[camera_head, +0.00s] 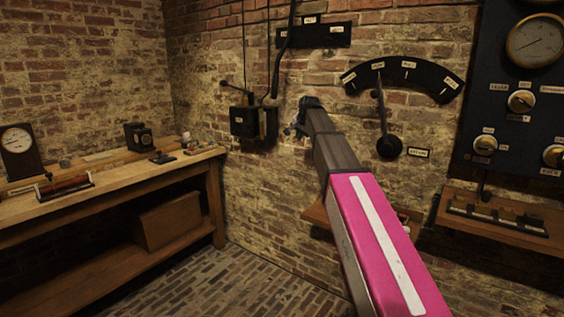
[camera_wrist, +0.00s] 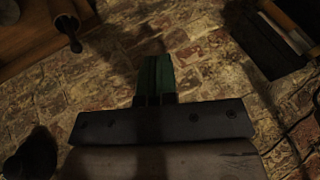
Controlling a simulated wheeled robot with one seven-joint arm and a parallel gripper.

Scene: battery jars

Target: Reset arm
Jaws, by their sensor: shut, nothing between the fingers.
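My arm stretches from the lower right toward the brick wall in the head view, with a pink and white link and a dark grey forearm. My gripper (camera_head: 301,131) is at its far end, small and partly hidden by the arm, in front of the wall between the black switch boxes and the lever dial. In the wrist view my gripper (camera_wrist: 157,62) shows green fingers, shut together with nothing held between them. Brick wall lies beyond the fingertips.
A wooden workbench (camera_head: 120,177) with instruments stands at left. Black switch boxes (camera_head: 246,122) and a lever dial (camera_head: 404,76) are on the wall near my gripper. A dark gauge panel (camera_head: 497,63) and wooden shelf (camera_head: 470,211) are at right. The brick floor between looks clear.

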